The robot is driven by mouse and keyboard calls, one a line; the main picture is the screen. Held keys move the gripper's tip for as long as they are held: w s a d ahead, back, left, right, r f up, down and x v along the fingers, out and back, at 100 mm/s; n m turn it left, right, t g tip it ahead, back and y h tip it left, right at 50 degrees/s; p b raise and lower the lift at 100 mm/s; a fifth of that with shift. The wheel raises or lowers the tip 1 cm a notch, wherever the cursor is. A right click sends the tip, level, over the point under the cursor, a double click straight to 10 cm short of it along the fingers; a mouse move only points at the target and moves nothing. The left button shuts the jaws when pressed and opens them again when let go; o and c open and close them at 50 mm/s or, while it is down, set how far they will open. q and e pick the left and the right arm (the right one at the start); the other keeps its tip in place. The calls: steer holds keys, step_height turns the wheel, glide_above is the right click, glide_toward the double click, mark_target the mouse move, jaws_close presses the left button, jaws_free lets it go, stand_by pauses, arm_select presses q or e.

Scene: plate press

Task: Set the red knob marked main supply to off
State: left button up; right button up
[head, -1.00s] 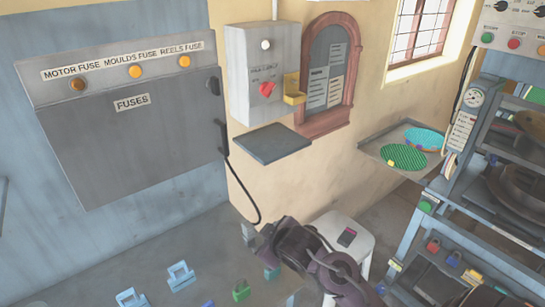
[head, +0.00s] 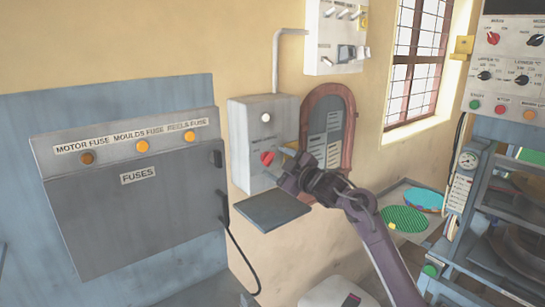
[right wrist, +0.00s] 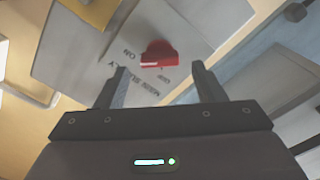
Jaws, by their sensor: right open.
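The red knob (head: 267,158) sits on the front of a grey wall box (head: 262,127), below a white lamp. In the right wrist view the red knob (right wrist: 159,54) shows beyond my fingertips, with ON and MAIN SUPPLY lettering on the plate; a second label is partly hidden. A pale line marks the knob's edge. My right gripper (right wrist: 158,82) is open, its two fingers either side of the knob in the picture, apart from it. In the head view my right gripper (head: 284,178) is just right of and below the knob. My left gripper is not in view.
A dark shelf (head: 273,209) juts out below the box. The fuse panel (head: 137,190) stands left. A tray (head: 407,190) with green and blue discs is right.

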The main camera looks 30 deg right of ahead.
mark_target(269, 158)
steer(key=shift+w+a+p, duration=0.1)
steer(key=shift+w+p, duration=0.25)
steer(key=shift+w, duration=0.95)
steer(key=c, duration=1)
steer(key=shift+f+n+b, duration=0.3)
steer(key=shift+n+b, duration=1.1)
steer(key=shift+b, duration=0.05)
steer(key=n+b, duration=0.4)
steer(key=n, duration=0.1)
steer(key=shift+f, duration=0.1)
steer(key=n+b, duration=0.3)
steer(key=n, duration=0.7)
steer(key=shift+f+b, duration=0.2)
steer(key=shift+b, duration=0.2)
steer(key=shift+n, duration=0.3)
